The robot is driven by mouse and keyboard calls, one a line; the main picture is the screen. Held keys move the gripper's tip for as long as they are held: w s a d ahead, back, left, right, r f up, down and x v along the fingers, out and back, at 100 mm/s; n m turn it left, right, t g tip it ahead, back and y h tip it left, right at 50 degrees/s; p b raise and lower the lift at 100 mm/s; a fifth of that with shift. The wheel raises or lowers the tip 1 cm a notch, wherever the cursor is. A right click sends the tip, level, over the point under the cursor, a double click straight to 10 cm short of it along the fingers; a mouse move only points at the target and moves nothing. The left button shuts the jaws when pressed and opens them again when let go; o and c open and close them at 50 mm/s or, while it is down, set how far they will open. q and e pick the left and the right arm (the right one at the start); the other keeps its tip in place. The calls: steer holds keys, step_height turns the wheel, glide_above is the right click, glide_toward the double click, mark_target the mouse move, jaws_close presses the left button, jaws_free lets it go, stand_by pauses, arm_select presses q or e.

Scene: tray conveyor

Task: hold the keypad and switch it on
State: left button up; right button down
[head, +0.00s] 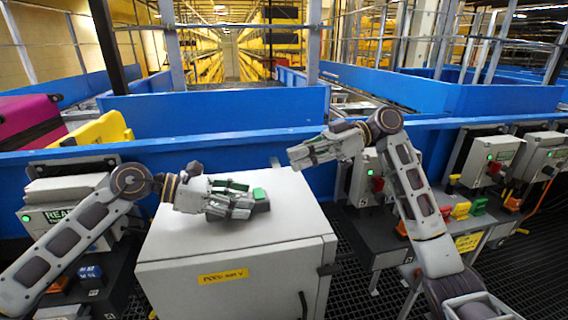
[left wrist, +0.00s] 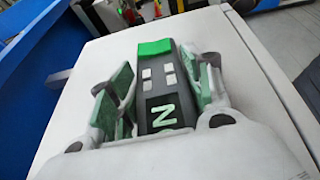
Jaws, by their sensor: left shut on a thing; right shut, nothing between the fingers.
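The keypad (left wrist: 160,78) is a dark box with a green top end, pale keys and a lit green "N" on its face. It lies on the white cabinet top, between the fingers of my left gripper (left wrist: 160,95), which is shut on it. In the head view the keypad (head: 260,200) sticks out to the right of my left gripper (head: 232,198). My right gripper (head: 300,157) is shut and empty, above the back of the cabinet, up and to the right of the keypad and apart from it. The keypad's near end is partly hidden by the gripper.
The white cabinet (head: 225,285) has a yellow label and a free top around the keypad. Blue conveyor walls (head: 220,145) run behind it. Control boxes with green lamps (head: 492,160) stand at right. A magenta case (head: 28,122) and yellow item (head: 98,130) lie at left.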

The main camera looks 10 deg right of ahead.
steer(key=shift+v, duration=1)
arm_select(q)
steer(key=o, duration=1.3)
steer(key=shift+c, duration=0.2)
steer(key=shift+a, duration=0.1)
steer(key=shift+v, duration=5.95)
arm_select(e)
steer(key=shift+s, duration=0.1)
